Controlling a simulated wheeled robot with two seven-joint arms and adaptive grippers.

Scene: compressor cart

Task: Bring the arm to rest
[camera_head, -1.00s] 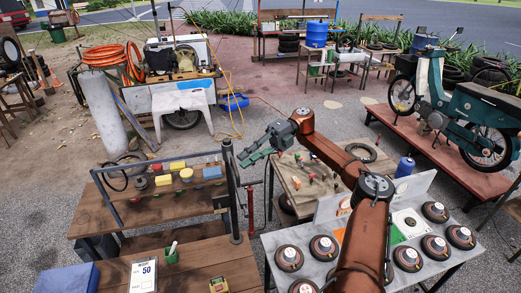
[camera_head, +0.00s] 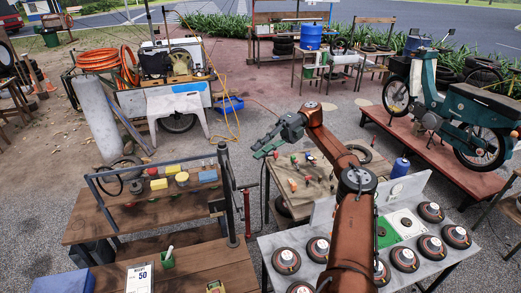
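My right arm (camera_head: 352,225) comes up from the bottom of the head view, bent at a dark-capped joint. Its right gripper (camera_head: 256,150) is held in the air, pointing left and slightly down, near the far left edge of the small wooden table. The two fingertips look a little apart, with nothing seen between them. My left gripper and arm are not in view.
A black frame post (camera_head: 228,195) on the wooden bench (camera_head: 135,222) stands close left of the gripper. The wooden table (camera_head: 310,205) with small coloured-handled items lies behind the arm. Round dark units sit on a grey table (camera_head: 330,250). A motorbike (camera_head: 455,110) stands at right.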

